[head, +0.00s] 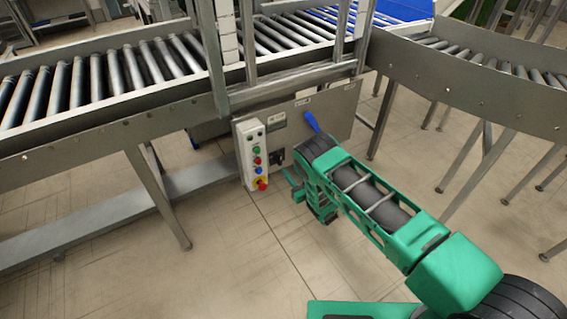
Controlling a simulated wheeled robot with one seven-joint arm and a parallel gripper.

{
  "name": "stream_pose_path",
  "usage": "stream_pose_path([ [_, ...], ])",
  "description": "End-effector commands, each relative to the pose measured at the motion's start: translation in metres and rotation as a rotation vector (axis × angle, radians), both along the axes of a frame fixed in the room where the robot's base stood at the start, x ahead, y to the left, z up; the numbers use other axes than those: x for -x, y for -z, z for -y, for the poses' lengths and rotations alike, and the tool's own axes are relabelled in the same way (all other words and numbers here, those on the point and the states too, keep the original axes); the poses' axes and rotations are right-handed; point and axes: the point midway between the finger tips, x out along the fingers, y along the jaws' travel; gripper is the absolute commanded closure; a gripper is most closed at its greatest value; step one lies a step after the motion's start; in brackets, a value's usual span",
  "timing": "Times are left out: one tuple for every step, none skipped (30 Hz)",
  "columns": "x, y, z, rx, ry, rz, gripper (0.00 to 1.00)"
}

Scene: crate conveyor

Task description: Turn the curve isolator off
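A steel panel (345,105) hangs under the conveyor junction. A blue lever handle (312,122) sticks up and slightly left in front of it; its lower end and mount are hidden by my arm. I cannot read the labels, so I cannot tell for sure that this is the curve isolator. My gripper (294,186) is low and in front of the panel, below the blue handle and right of a control box. It looks apart from the handle. My own arm hides most of it, and whether its fingers are open does not show.
The pale control box (247,150) carries several coloured buttons and a red knob on yellow (261,184). A straight roller conveyor (110,75) runs left; a curved one (480,65) bends right. Steel legs (160,195) stand below. The tiled floor (190,275) in front is clear.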

Motion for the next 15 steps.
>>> stream_pose_path([
  [-0.008, 0.0, -0.006, -0.001, -0.002, 0.003, 0.66],
  [-0.013, -0.001, -0.009, -0.001, -0.002, 0.003, 0.66],
  [-0.019, -0.001, -0.013, -0.001, -0.001, 0.002, 0.66],
  [-0.023, -0.001, -0.016, -0.002, -0.001, 0.002, 0.66],
  [-0.028, 0.0, -0.019, -0.001, -0.001, 0.002, 0.66],
  [-0.033, 0.0, -0.023, 0.0, -0.001, 0.002, 0.66],
  [-0.037, 0.0, -0.025, 0.0, -0.001, 0.001, 0.66],
  [-0.041, 0.0, -0.028, 0.0, -0.001, 0.001, 0.66],
  [-0.045, 0.0, -0.031, 0.0, -0.001, 0.001, 0.66],
  [-0.048, 0.0, -0.033, 0.0, -0.001, 0.001, 0.66],
  [-0.051, 0.0, -0.035, 0.0, -0.001, 0.001, 0.66],
  [-0.054, 0.0, -0.037, -0.001, -0.001, 0.001, 0.66],
  [-0.056, 0.0, -0.039, 0.0, 0.0, 0.0, 0.66],
  [-0.058, 0.0, -0.04, 0.0, 0.0, 0.0, 0.66],
  [-0.06, 0.0, -0.041, 0.0, 0.0, 0.0, 0.66],
])
